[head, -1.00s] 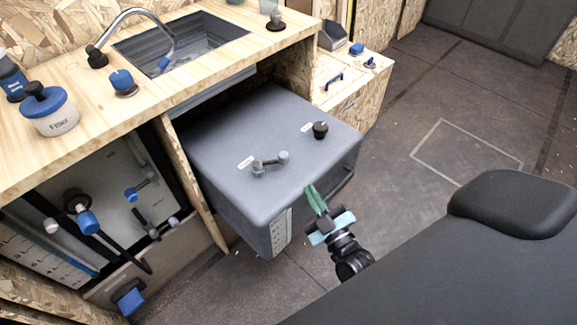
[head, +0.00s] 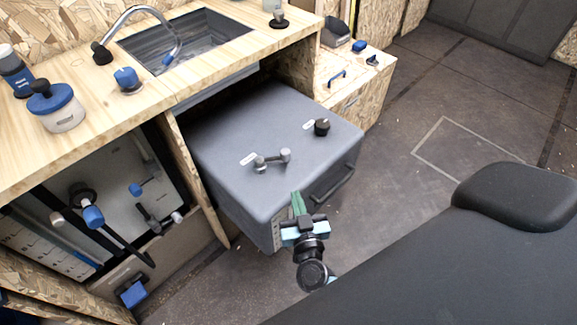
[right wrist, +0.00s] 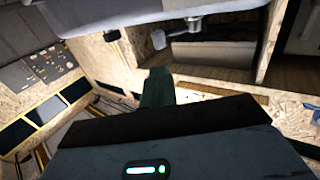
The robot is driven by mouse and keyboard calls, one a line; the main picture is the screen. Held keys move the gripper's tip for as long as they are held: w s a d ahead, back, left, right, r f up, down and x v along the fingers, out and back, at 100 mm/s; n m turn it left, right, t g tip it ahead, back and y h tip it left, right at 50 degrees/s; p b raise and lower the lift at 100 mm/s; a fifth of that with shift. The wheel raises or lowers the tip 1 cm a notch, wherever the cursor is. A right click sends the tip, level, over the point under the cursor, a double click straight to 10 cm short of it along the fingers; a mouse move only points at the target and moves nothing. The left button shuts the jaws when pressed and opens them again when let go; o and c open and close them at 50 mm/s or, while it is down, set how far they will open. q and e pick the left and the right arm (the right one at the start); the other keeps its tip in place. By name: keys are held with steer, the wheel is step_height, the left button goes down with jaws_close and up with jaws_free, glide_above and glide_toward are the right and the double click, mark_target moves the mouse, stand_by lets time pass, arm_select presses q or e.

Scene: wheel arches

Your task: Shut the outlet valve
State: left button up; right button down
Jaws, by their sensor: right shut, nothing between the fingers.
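A grey tank (head: 235,130) stands pulled out from under the counter. I cannot tell from the labels which fitting is the outlet. My right gripper (head: 298,203), with green fingers, is shut and empty near the tank's front edge, apart from the lever. My left gripper is not in view.
The wooden counter (head: 205,80) holds a sink, a tap, a blue knob and a blue-lidded jar (head: 57,107). Under it at the left are blue-handled fittings (head: 93,216) and black hoses. A black handle (head: 335,182) is on the tank's front. Floor at the right is clear.

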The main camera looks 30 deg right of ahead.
mark_target(287, 158)
arm_select(q)
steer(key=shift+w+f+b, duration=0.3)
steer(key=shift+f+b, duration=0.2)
steer(key=shift+b, duration=0.2)
arm_select(e)
steer(key=x, duration=1.1)
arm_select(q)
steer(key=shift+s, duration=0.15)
arm_select(e)
steer(key=shift+d+y, duration=0.2)
steer(key=shift+y, duration=0.1)
